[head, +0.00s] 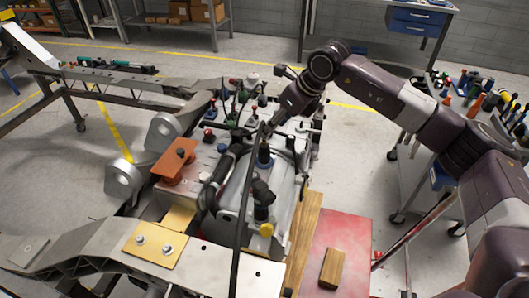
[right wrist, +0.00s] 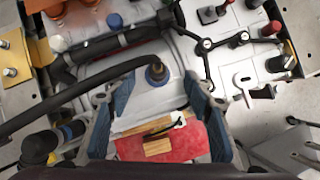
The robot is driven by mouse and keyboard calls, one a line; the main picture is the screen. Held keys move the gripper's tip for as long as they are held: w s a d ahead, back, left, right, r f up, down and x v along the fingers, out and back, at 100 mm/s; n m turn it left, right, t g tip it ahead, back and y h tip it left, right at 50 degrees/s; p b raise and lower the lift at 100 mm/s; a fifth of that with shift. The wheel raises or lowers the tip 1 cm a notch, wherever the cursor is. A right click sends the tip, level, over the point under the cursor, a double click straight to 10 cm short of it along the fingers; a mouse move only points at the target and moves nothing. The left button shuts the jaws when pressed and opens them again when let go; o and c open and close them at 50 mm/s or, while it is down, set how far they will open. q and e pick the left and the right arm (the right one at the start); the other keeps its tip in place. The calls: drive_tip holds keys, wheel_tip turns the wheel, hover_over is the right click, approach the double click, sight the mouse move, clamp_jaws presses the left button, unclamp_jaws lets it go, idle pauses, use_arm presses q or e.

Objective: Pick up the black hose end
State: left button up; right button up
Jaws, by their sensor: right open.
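The black hose (head: 241,215) arcs up from the bottom of the head view to the chassis fixture. My right gripper (head: 270,131) is above the fixture in the head view. In the right wrist view, my right gripper (right wrist: 160,84) is open, with blue-padded fingers either side of the hose end and a gap to each. Whether the fingertips are level with the end is unclear. My left gripper is not in view.
The fixture top is crowded with coloured caps, fittings and other black hoses. An orange-brown block (head: 176,160) stands at its left. A red panel (head: 338,238) with a wooden block (head: 332,268) lies in front. A tool cart (head: 408,180) stands to the right.

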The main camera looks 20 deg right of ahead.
sight(268, 146)
wheel_tip(268, 146, down, 4)
drive_tip(key=b, duration=0.3)
drive_tip(key=shift+s+a+f+b, duration=0.1)
drive_tip(key=shift+f+b, duration=0.1)
drive_tip(key=shift+b, duration=0.2)
drive_tip(key=shift+f, duration=0.3)
drive_tip(key=shift+w+a+f, duration=0.15)
drive_tip(key=shift+w+f, duration=0.2)
drive_tip(key=shift+f, duration=0.15)
drive_tip(key=p+x, duration=0.2)
drive_tip(key=x, duration=0.3)
drive_tip(key=shift+a+f, duration=0.15)
drive_tip(key=shift+f, duration=0.1)
drive_tip(key=shift+w+a+f+p, duration=0.1)
drive_tip(key=shift+w+f+p, duration=0.15)
drive_tip(key=shift+f, duration=0.2)
drive_tip(key=shift+s, duration=0.1)
drive_tip(key=shift+c, duration=1.1)
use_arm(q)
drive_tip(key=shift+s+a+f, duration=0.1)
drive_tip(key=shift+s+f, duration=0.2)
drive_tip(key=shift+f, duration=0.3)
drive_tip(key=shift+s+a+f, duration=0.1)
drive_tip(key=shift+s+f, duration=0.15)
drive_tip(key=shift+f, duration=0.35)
use_arm(e)
clamp_jaws()
